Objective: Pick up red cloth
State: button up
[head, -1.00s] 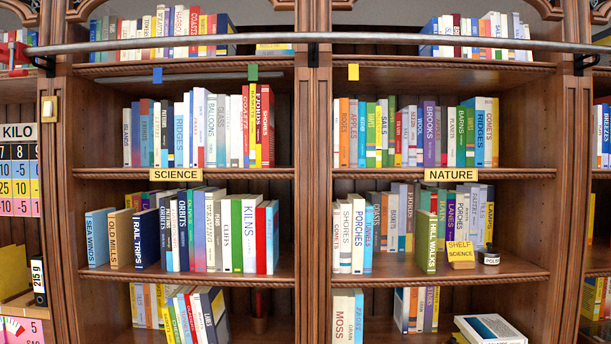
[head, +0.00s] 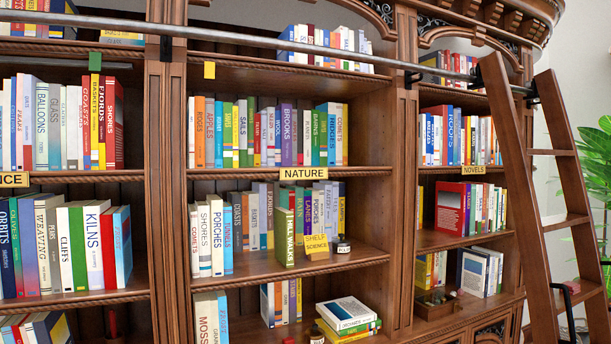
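I cannot make out a red cloth for certain in the head view. Another bit of red (head: 288,341) shows at the bottom edge, mostly cut off. My gripper is not in view.
A wooden ladder (head: 553,190) leans on the metal rail (head: 250,40) at the right. Book-filled shelves carry the labels NATURE (head: 303,173) and NOVELS (head: 473,170). A SHELF SCIENCE card (head: 317,246) and a small jar (head: 342,246) stand on the NATURE bay's shelf. A plant (head: 598,150) is behind the ladder.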

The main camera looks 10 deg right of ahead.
aim_at(574, 288)
jog(key=z, duration=2.9)
jog(key=i, duration=2.45)
jog(key=u, duration=2.65)
